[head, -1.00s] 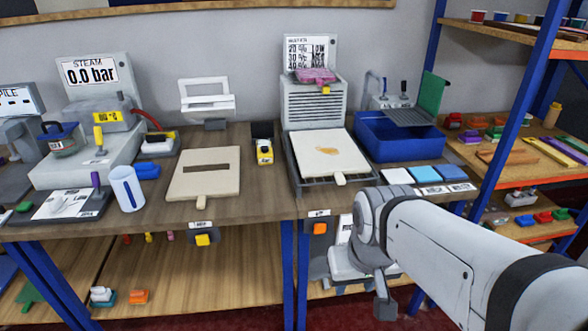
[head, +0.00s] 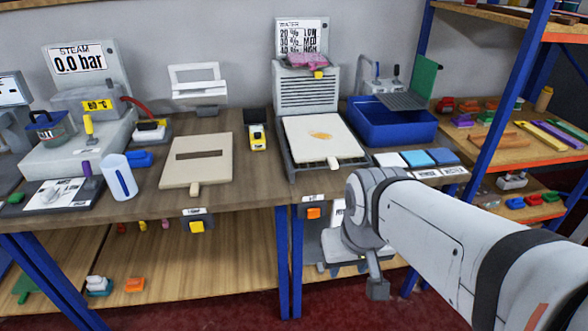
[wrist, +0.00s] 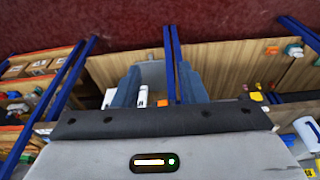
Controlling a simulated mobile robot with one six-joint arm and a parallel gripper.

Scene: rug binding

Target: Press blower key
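An orange key (head: 313,212) is on a labelled plate at the bench's front edge, below this unit. A yellow key (head: 197,226) is on another front plate to the left. I cannot read which is the blower's. My gripper (wrist: 158,76) is open and empty in the wrist view; its fingers are hidden in the head view.
A cream board (head: 322,138) lies before the louvred unit, and another board (head: 197,162) lies to the left. A blue bin (head: 390,128) is at the right. A blue-posted shelf (head: 520,85) stands beyond my arm. The space before the bench's left half is clear.

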